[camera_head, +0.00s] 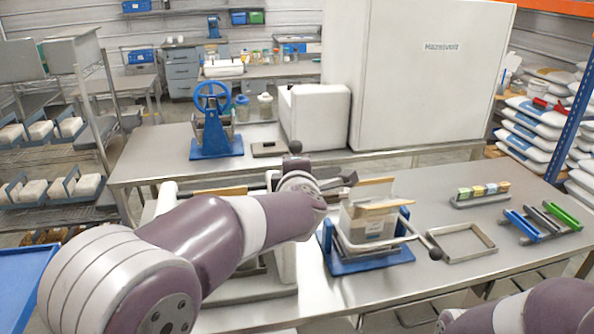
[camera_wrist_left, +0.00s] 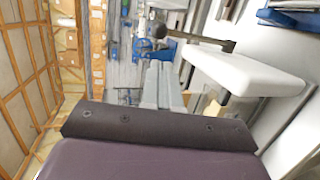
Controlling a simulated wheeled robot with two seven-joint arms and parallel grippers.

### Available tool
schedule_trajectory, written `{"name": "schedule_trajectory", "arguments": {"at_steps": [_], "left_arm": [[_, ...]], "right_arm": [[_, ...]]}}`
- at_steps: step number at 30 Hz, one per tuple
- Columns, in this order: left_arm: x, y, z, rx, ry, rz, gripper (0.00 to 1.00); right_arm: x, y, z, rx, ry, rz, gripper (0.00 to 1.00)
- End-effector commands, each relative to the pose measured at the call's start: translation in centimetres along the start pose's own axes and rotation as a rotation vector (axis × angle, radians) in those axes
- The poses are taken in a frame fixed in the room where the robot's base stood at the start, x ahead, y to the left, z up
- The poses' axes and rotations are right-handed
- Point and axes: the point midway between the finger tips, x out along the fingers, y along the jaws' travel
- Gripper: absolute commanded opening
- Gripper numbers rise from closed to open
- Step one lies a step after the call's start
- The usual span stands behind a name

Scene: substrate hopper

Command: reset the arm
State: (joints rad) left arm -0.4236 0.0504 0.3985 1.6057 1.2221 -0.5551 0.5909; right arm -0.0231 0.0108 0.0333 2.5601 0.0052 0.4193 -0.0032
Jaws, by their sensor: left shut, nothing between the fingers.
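My left arm comes in from the lower left in the head view. Its gripper (camera_head: 340,182) is in the air over the steel table (camera_head: 365,290), beside the upper edge of a blue-framed holder (camera_head: 370,262). In the left wrist view the two grey fingers of my left gripper (camera_wrist_left: 160,72) lie together, shut and empty. The holder carries a clear-walled box (camera_head: 366,222) with a tan flap standing up. My right arm shows only as a purple link at the lower right; its gripper is out of view.
A blue stand with a handwheel (camera_head: 211,98) is on the rear table. A square metal frame (camera_head: 461,242), small coloured blocks (camera_head: 483,190) and a rack of coloured handles (camera_head: 541,222) lie at the right. White machinery partly shows behind my left arm.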

Motion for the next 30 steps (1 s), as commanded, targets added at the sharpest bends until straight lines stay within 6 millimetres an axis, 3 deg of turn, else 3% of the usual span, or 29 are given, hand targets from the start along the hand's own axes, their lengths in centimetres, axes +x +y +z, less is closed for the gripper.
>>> {"name": "schedule_trajectory", "arguments": {"at_steps": [4,6,8,10,12,15,18,21,24,30], "left_arm": [[0.0,0.0,0.1,0.014,-0.003,-0.002,0.00],[-0.1,-1.0,1.5,0.126,-0.079,-0.031,0.00],[-0.8,-4.1,3.2,0.324,-0.199,-0.091,0.00],[-2.9,-9.6,3.9,0.645,-0.385,-0.197,0.00],[-6.0,-15.7,1.7,0.952,-0.567,-0.333,0.00],[-11.1,-22.6,-3.6,1.269,-0.789,-0.529,0.00],[-16.1,-27.0,-9.0,1.458,-0.961,-0.703,0.00],[-20.0,-29.3,-13.3,1.540,-1.059,-0.835,0.00],[-21.8,-30.0,-16.1,1.529,-1.054,-0.903,0.00],[-21.4,-29.7,-16.9,1.498,-1.018,-0.913,0.00]], "right_arm": [[0.0,0.0,0.0,0.000,0.000,0.000,0.38],[0.0,0.0,0.0,0.000,0.000,0.000,0.38],[0.0,0.0,0.0,0.000,0.000,0.000,0.38],[0.0,0.0,0.0,0.000,0.000,0.000,0.38],[0.0,0.0,0.0,0.000,0.000,0.000,0.38],[0.0,0.0,0.0,0.000,0.000,0.000,0.38],[0.0,0.0,0.0,0.000,0.000,0.000,0.38],[0.0,0.0,0.0,0.000,0.000,0.000,0.38],[0.0,0.0,0.0,0.000,0.000,0.000,0.38],[0.0,0.0,0.0,0.000,0.000,0.000,0.38]]}}
